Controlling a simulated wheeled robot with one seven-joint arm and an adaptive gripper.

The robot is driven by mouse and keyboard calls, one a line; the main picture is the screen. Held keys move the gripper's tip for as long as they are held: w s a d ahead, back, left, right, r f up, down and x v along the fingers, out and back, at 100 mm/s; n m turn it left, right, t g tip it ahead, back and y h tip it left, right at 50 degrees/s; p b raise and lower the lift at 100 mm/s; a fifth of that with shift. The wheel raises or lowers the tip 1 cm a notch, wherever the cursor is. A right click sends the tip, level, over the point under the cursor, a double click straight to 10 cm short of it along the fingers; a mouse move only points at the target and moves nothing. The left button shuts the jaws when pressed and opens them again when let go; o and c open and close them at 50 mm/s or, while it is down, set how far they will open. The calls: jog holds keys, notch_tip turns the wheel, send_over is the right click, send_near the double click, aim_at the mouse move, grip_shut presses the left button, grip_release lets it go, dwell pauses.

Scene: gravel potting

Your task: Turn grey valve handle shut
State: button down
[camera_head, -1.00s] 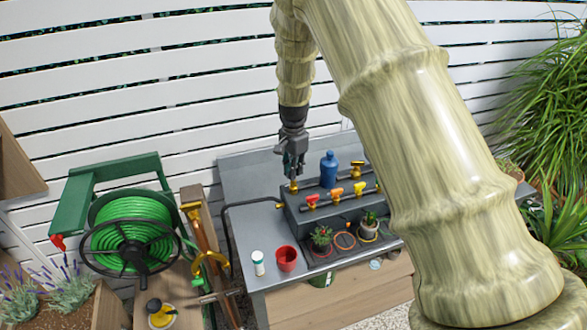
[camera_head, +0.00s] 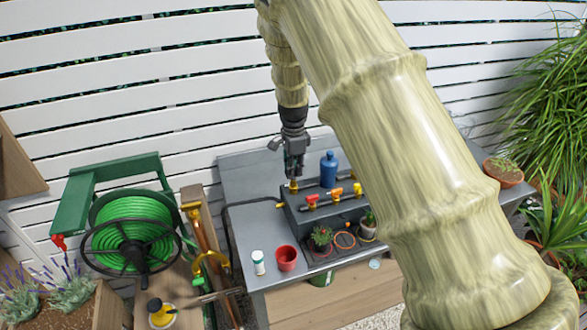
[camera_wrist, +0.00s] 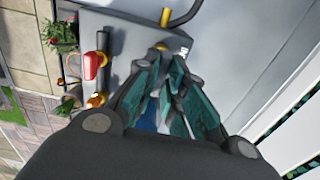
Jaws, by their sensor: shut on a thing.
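My gripper (camera_head: 294,174) points straight down over the back left end of the dark grey manifold box (camera_head: 322,219). It is shut on the grey valve handle, which its fingers hide almost wholly in both views. A brass valve body (camera_head: 294,187) shows just below the fingertips. In the wrist view my gripper (camera_wrist: 166,58) has its teal-padded fingers close together, with a bit of brass (camera_wrist: 160,46) at the tips. How far the handle is turned cannot be seen.
Red (camera_head: 310,199), orange (camera_head: 336,192) and yellow (camera_head: 357,189) valve handles stand along the box front. Small pots, a red cup (camera_head: 286,258) and a white bottle (camera_head: 258,262) are in front. A green hose reel (camera_head: 132,235) is at left.

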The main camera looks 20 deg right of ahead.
jog(key=shift+w+r, duration=0.1)
jog(key=shift+r, duration=0.05)
jog(key=c, duration=1.5)
grip_release()
notch_tip(320, 180, up, 12)
